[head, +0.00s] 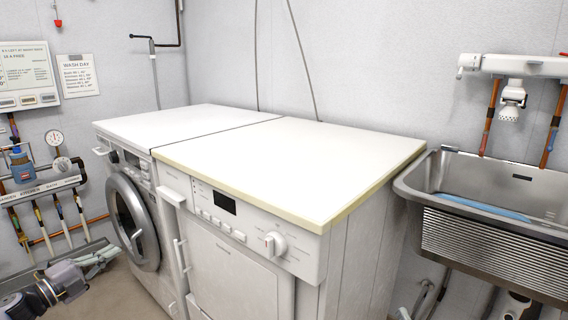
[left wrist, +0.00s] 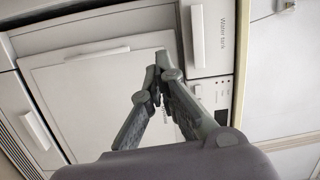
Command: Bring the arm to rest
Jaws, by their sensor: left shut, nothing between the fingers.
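My left gripper (head: 112,252) is at the lower left of the head view, in front of the washing machine, apart from it. In the left wrist view its two grey fingers (left wrist: 157,75) come together at the tips, with nothing between them. Behind them, the white front panel of a machine (left wrist: 100,95) fills much of that view, with a "Water tank" drawer (left wrist: 212,35) beside it. My right gripper is not in view.
A washing machine (head: 130,210) with a round door and a dryer (head: 240,262) stand side by side under bare white tops (head: 290,160). A metal washtub (head: 500,235) is at the right. Pipes and valves (head: 45,188) line the left wall.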

